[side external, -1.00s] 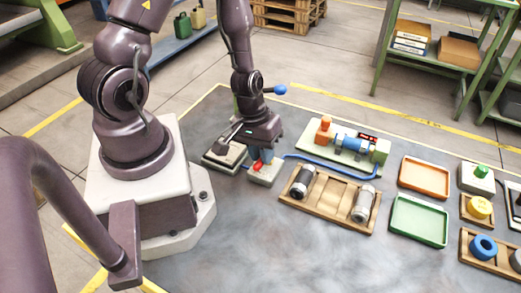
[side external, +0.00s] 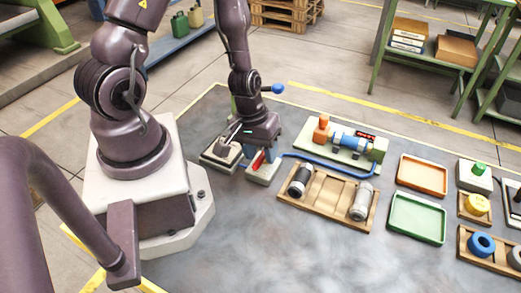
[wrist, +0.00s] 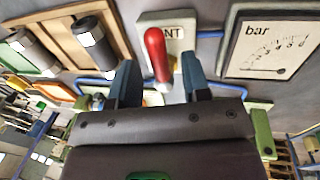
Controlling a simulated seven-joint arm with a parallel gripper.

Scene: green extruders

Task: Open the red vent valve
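The red vent valve lever (wrist: 156,55) stands on a pale block (wrist: 182,38) with a label whose visible letters read "NT". The lever also shows in the side view (side external: 257,161), on its pale block (side external: 263,174), partly hidden by my gripper. My gripper (wrist: 159,62) is open, with one blue finger on each side of the lever. Gaps show between the lever and both fingers in the wrist view. In the side view my gripper (side external: 266,150) is low over the block.
A panel marked "bar" (wrist: 262,42) lies beside the vent block. A wooden tray (side external: 325,203) with dark and grey cylinders stands to the right, below a blue hose (side external: 330,168) and pump unit (side external: 352,143). Orange (side external: 424,174) and green trays (side external: 418,218) lie farther right. The front mat is clear.

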